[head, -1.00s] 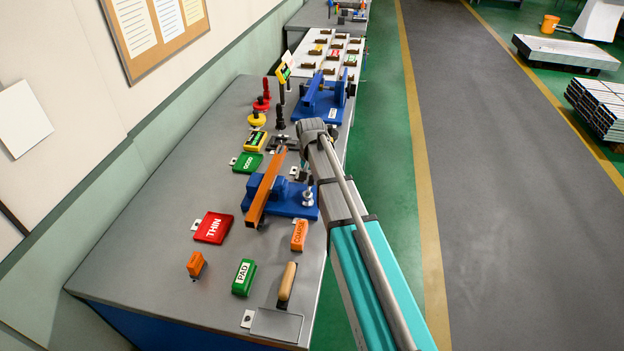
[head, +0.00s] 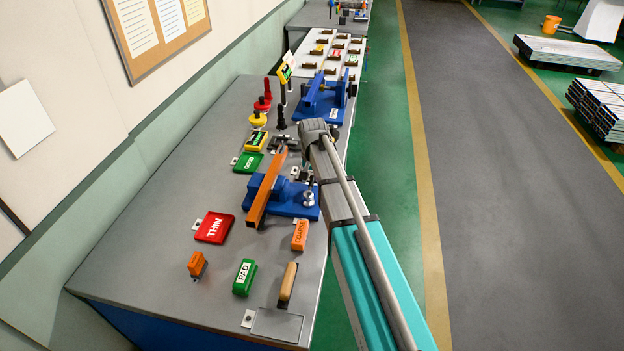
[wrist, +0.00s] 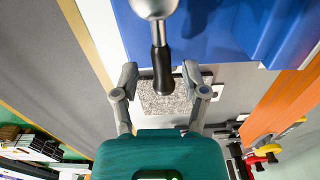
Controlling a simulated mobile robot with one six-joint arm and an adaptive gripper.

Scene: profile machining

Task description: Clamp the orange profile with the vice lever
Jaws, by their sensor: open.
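The orange profile (head: 266,188) lies lengthwise in the blue vice (head: 292,196) on the grey bench; it also shows at the right of the wrist view (wrist: 284,105). The vice lever (head: 308,196) is on the vice's right side. In the wrist view the lever has a silver hub and a black grip (wrist: 162,72). My gripper (wrist: 159,75) is open, with one finger on each side of the black grip and visible gaps between. In the head view my arm hides most of the gripper.
A second blue vice (head: 322,105) stands farther back. A red THIN block (head: 214,228), an orange COARSE block (head: 299,236), a green PAD block (head: 244,277) and a wooden-handled scraper (head: 288,282) lie nearer. A green aisle runs along the bench's right side.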

